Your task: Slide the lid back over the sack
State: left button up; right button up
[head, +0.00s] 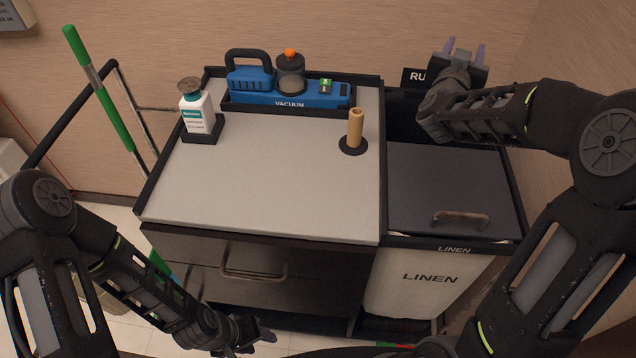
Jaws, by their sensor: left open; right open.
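The dark grey lid (450,180) lies flat at the right end of the cart, with a brown bar handle (461,217) near its front edge. The white sack (415,283), marked LINEN, hangs below the lid's front edge; its mouth is not visible. My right gripper (465,49) is open behind the lid, near the back wall, fingers pointing away and apart from the handle. My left gripper (257,341) is low in front of the cart drawers, open and empty, partly cut off by the bottom edge.
A dark space (403,118) lies behind the lid, by a black sign (414,77) reading "RU". The cart top (270,185) is mostly clear. It holds a blue vacuum (255,85), a white bottle (197,112) and a tan post (355,128).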

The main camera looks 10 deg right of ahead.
aim_at(432, 189)
jog(key=k+j, duration=1.15)
jog(key=j, duration=0.25)
